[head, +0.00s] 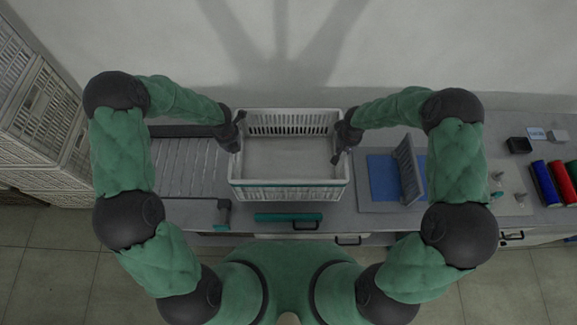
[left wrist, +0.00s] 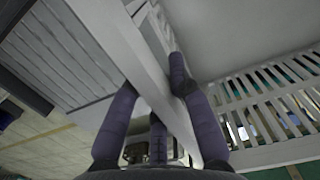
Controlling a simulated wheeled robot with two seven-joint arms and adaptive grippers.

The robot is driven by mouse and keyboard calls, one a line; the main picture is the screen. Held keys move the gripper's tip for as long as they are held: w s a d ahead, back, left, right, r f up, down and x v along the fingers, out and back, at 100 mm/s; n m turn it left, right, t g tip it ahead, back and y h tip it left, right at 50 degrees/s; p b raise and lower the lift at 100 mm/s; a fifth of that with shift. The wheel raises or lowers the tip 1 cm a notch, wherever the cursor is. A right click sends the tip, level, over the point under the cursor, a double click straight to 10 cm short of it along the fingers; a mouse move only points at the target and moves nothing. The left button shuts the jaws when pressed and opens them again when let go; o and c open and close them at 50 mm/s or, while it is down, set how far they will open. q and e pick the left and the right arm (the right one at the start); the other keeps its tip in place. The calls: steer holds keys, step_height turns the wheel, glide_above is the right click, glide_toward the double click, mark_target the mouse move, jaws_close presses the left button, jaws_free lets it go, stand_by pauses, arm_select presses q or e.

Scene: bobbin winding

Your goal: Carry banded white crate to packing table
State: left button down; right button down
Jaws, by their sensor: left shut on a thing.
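The white slatted crate (head: 290,189) with a teal band along its front sits between my two grippers in the head view, and it looks empty. I cannot tell whether it rests on the grey counter or hangs just above it. My left gripper (head: 237,146) is shut on its left wall. In the left wrist view, the fingers of my left gripper (left wrist: 160,95) straddle the wall of the crate (left wrist: 270,152). My right gripper (head: 339,150) is at the crate's right rim. Its fingers are too small to show whether they grip.
A slatted roller bed (head: 185,168) lies left of the crate. To the right are a blue mat (head: 381,178), an upright grey rack (head: 408,168) and coloured rolls (head: 545,183). Stacked pale crates (head: 40,110) stand at far left. A wall closes off the back.

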arm_select(q)
steer(key=shift+w+f, duration=0.1)
steer(key=shift+f, duration=0.05)
arm_select(e)
steer(key=shift+w+f, duration=0.1)
steer(key=shift+f, duration=0.05)
